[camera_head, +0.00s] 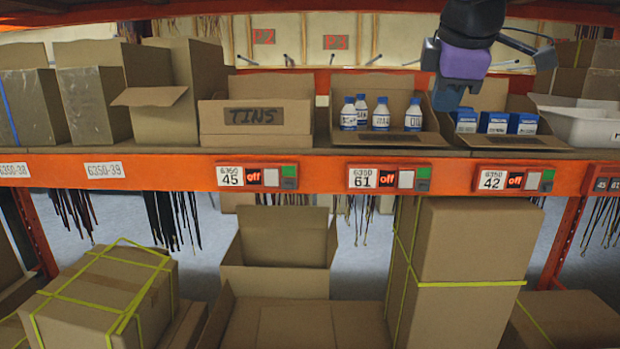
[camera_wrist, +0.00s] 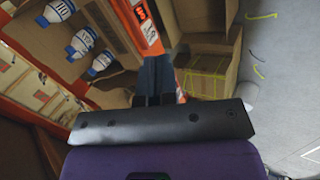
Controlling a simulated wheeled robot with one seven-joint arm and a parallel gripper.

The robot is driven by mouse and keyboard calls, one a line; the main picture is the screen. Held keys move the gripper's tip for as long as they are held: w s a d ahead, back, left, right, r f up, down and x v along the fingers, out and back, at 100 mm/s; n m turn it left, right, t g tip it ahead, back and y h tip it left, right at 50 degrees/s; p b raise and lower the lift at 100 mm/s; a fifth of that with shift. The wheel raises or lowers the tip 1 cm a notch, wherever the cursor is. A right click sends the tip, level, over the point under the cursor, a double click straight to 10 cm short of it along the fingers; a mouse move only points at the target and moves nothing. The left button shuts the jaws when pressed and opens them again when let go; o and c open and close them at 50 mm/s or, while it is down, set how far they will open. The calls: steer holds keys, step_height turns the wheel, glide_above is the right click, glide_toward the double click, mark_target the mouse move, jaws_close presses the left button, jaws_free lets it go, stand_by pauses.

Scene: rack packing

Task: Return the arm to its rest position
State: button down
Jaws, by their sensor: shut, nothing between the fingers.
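My gripper (camera_head: 446,100) hangs at the upper right of the head view, in front of the shelf between the bottle box and the box of blue-and-white cartons. In the wrist view its dark fingers (camera_wrist: 157,80) are together with nothing between them. Below and left of it in the head view, an open cardboard box (camera_head: 378,147) holds several white bottles with blue caps (camera_head: 381,115). Bottles also show at the upper left of the wrist view (camera_wrist: 82,42).
The orange shelf beam (camera_head: 320,174) carries label units. Blue-and-white cartons (camera_head: 494,122) sit in a box right of my gripper; a white bin (camera_head: 590,127) stands farther right. A TINS box (camera_head: 255,120) is left. Strapped cartons (camera_head: 462,245) and open boxes (camera_head: 278,255) fill the lower level.

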steer(key=s+d+f+m, duration=0.5)
steer(key=s+f+m, duration=0.2)
steer(key=s, duration=0.2)
steer(key=s+d+f+m+g+y, duration=0.1)
steer(key=s+d+f+m, duration=0.4)
steer(key=s, duration=0.5)
step_height(320, 180, down, 3)
steer(key=m, duration=0.3)
steer(key=shift+r, duration=0.2)
